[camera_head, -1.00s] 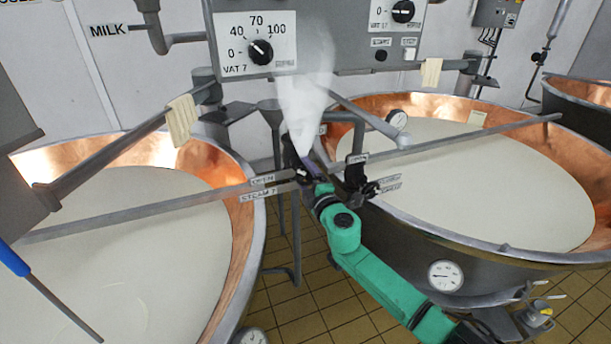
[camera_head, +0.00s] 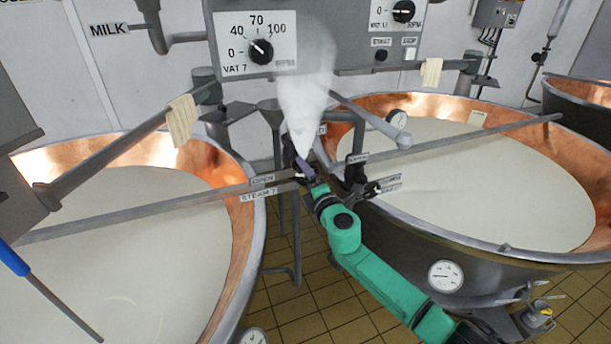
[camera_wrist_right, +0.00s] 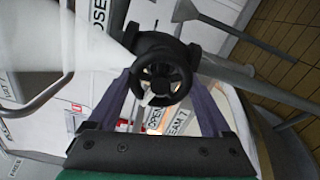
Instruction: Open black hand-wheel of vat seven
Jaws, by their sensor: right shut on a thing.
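The black hand-wheel (camera_wrist_right: 160,72) of vat seven sits between the two purple fingers of my right gripper (camera_wrist_right: 163,88) in the right wrist view, and the gripper is shut on it. In the head view, my right gripper (camera_head: 304,171) reaches the wheel beside the STEAM 7 label (camera_head: 258,195) and the OPEN label (camera_head: 262,180). The wheel is mostly hidden there by the gripper. White steam (camera_head: 304,100) shows just above it. My left gripper is not in view.
A second black valve (camera_head: 357,172) stands close to the right of my gripper. Copper vats of milk lie left (camera_head: 245,225) and right (camera_head: 590,180), with grey bars (camera_head: 150,208) across them. The VAT 7 dial panel (camera_head: 257,45) is above. A blue-handled rod (camera_head: 14,260) is at far left.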

